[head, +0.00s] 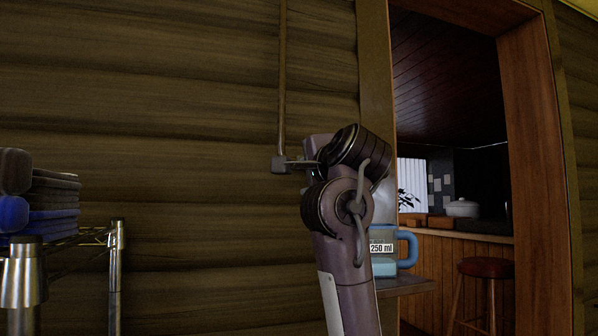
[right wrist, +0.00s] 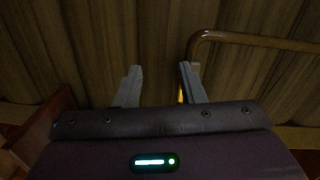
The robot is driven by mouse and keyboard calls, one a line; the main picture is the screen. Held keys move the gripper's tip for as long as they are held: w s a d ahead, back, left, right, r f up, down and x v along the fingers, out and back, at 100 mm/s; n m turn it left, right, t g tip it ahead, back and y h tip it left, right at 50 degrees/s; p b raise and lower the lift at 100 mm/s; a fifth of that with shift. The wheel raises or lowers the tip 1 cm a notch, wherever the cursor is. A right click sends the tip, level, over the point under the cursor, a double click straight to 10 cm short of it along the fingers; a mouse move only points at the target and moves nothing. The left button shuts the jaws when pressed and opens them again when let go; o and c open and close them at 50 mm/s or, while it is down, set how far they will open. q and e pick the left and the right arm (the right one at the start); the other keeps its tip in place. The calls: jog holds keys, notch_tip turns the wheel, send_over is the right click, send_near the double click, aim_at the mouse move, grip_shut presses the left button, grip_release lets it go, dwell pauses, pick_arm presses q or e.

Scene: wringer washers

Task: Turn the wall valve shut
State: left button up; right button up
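A thin pipe (head: 282,75) runs down the log wall to a small grey fitting (head: 280,164), which looks like the wall valve. My right gripper (head: 297,163) is at this fitting; its tips overlap it, and I cannot tell whether they touch. In the right wrist view, my right gripper (right wrist: 159,82) has its two fingers apart. The pipe (right wrist: 250,39) bends down behind the right finger. A small yellow strip (right wrist: 181,96) shows beside that finger's inner side; it may be part of the valve handle, mostly hidden. My left gripper is out of view.
A wire rack (head: 80,238) with folded towels (head: 45,195) stands at the left. A blue-handled jug (head: 384,258) marked 250 ml stands on a shelf (head: 408,284) behind my right arm. A doorway at the right opens onto a room with a red stool (head: 486,268).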

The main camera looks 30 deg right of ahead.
jog(key=s+r+m+t, duration=0.1)
jog(key=s+r, duration=0.2)
jog(key=r, duration=0.1)
jog(key=p+x, duration=0.1)
jog(key=x, duration=0.1)
jog(key=p+x, duration=0.2)
jog(key=x, duration=0.1)
jog(key=d+p+x, duration=0.1)
jog(key=p+x, duration=0.1)
jog(key=shift+w, duration=0.3)
jog(key=shift+w+f, duration=0.1)
grip_shut()
